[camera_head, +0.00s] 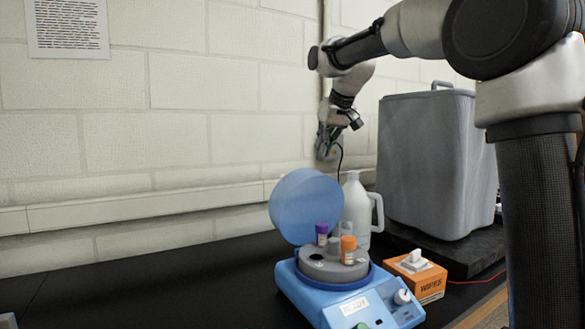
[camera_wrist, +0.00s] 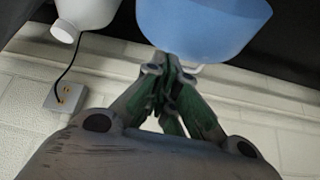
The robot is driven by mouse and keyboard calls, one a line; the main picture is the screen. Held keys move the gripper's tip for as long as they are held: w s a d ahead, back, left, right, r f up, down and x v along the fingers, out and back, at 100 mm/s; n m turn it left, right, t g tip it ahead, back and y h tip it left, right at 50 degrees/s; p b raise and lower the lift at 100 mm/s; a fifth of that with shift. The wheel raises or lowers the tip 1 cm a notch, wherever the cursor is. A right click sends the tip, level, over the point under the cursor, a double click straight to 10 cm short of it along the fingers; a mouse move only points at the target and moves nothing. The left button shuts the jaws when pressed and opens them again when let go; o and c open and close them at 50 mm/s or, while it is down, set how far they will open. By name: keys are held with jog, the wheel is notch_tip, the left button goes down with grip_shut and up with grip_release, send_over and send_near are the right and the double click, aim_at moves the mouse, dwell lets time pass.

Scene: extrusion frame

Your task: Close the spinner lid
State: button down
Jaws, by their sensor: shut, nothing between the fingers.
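The spinner (camera_head: 345,294) is a blue box on the black bench with a grey rotor (camera_head: 318,264) on top. Its round blue lid (camera_head: 305,205) stands open, tilted up at the rear. A purple-capped tube (camera_head: 322,233) and an orange-capped tube (camera_head: 348,249) stand in the rotor. My gripper (camera_head: 325,150) is above and behind the lid, near the wall, apart from it in the head view. In the wrist view my gripper (camera_wrist: 172,75) is shut and empty, its tips pointing at the edge of the blue lid (camera_wrist: 205,25). I cannot tell whether they touch.
A white jug (camera_head: 357,208) stands right behind the spinner. An orange wipes box (camera_head: 418,276) sits to its right. A large grey container (camera_head: 435,165) on a dark slab stands at the back right. The bench left of the spinner is mostly clear. A wall outlet (camera_wrist: 63,97) with a cord shows in the wrist view.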

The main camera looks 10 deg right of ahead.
jog(key=shift+n+y, duration=0.3)
jog(key=shift+n, duration=0.1)
jog(key=w+a, duration=0.2)
jog(key=w, duration=0.1)
jog(key=w+a, duration=0.2)
jog(key=w, duration=0.1)
jog(key=w+a, duration=0.2)
jog(key=w, duration=0.1)
jog(key=shift+a+r, duration=0.1)
jog(key=shift+a, duration=0.25)
jog(key=x, duration=1)
jog(key=shift+s+d+r, duration=0.1)
jog(key=shift+s+d, duration=0.15)
jog(key=shift+s, duration=0.35)
jog(key=shift+s+d+r, duration=0.1)
jog(key=shift+s+d, duration=0.1)
jog(key=shift+s, duration=0.45)
jog(key=shift+s+d+r, duration=0.1)
jog(key=shift+s+d, duration=0.15)
jog(key=shift+s, duration=0.35)
